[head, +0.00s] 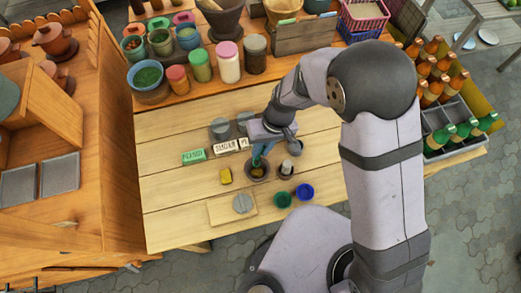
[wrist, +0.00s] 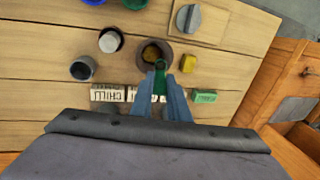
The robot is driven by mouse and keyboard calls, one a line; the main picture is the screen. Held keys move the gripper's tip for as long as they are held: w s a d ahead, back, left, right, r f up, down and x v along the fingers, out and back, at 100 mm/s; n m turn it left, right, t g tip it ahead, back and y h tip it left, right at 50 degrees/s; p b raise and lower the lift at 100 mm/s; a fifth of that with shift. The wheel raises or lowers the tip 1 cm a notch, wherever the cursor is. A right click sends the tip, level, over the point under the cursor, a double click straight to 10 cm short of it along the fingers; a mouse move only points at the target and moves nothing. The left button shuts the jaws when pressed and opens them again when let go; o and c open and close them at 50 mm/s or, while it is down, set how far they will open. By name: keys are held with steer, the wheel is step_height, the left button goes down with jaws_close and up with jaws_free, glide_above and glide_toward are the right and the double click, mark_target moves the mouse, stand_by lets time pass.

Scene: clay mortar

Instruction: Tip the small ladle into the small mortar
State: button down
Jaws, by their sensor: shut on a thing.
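The small mortar (head: 257,174) is a dark round bowl standing on the wooden table, with brownish content inside; it also shows in the wrist view (wrist: 143,56). My gripper (head: 260,152) is just above the mortar's far edge. In the wrist view my gripper (wrist: 161,88) has its two blue fingers closed on a green piece, apparently the handle of the small ladle (wrist: 160,80). The ladle reaches down toward the mortar's rim.
A yellow block (head: 225,175), a white-filled cup (head: 286,168), a green cup (head: 282,199) and a blue cup (head: 304,191) stand close around. A board (head: 219,212) carries a grey disc. The table's left part is clear.

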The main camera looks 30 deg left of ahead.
steer(key=shift+w+d+f+g+y+b, duration=0.35)
steer(key=shift+f+g+y+b, duration=0.2)
steer(key=shift+b, duration=1.55)
steer(key=shift+w+d+f+b, duration=0.1)
steer(key=shift+f+b, duration=0.15)
steer(key=shift+b, duration=0.5)
steer(key=shift+w+d+f+g+y+b, duration=0.1)
steer(key=shift+f+g+y+b, duration=0.1)
steer(key=shift+g+y+b, duration=0.45)
steer(key=shift+w+d+f+g+y+b, duration=0.3)
steer(key=shift+f+g+y+b, duration=0.3)
steer(key=shift+b, duration=1.15)
steer(key=shift+w+d+f+g+y+b, duration=0.25)
steer(key=shift+f+g+y+b, duration=0.3)
steer(key=shift+b, duration=1.15)
steer(key=shift+w+d+f+g+y+b, duration=0.3)
steer(key=shift+f+g+y+b, duration=0.3)
steer(key=shift+b, duration=1.15)
steer(key=shift+g+y+b, duration=0.25)
steer(key=shift+b, duration=0.1)
steer(key=shift+r, duration=0.15)
